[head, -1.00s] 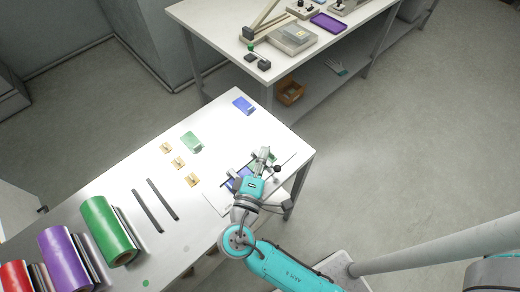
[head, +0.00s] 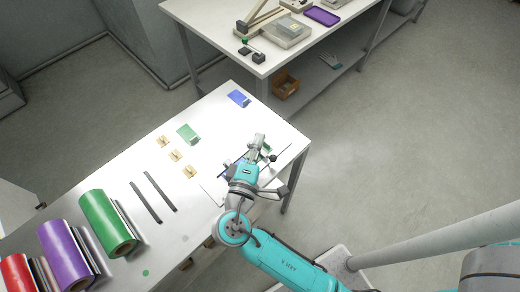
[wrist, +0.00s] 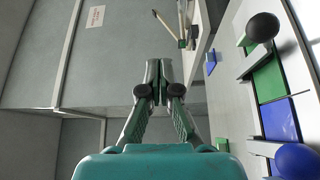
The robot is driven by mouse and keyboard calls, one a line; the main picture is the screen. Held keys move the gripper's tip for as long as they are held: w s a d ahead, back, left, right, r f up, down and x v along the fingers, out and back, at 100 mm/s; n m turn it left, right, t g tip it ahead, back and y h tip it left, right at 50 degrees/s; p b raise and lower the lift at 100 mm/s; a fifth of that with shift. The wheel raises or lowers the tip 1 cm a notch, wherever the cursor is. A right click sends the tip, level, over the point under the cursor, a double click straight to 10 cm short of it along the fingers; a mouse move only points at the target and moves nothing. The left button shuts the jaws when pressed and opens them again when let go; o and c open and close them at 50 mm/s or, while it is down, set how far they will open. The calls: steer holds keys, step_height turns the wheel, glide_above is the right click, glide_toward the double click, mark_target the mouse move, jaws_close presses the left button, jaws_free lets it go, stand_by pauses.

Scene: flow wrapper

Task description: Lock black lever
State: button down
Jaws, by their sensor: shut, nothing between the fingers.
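The black lever shows as a round black knob (wrist: 262,27) at the upper right of the wrist view. In the head view the black knob (head: 272,158) is just right of my gripper's fingers. My gripper (head: 258,140) is over the device at the table's right end. In the wrist view its fingertips (wrist: 158,72) are together and empty, left of the knob and apart from it. Green (wrist: 270,80) and blue (wrist: 279,120) squares lie on the device below the knob. A blue knob (wrist: 297,160) is at the lower right. Part of the device is hidden behind my arm.
A second bench (head: 200,22) stands behind. Floor to the right is clear.

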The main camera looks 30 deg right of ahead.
steer(key=a+f, duration=0.1)
steer(key=a, duration=0.2)
steer(key=s+a+f, duration=0.1)
steer(key=a, duration=0.1)
steer(key=s+a+f, duration=0.1)
steer(key=a+f, duration=0.1)
steer(key=a, duration=0.1)
steer(key=shift+s+a, duration=0.2)
steer(key=shift+a, duration=0.1)
stand_by(0.3)
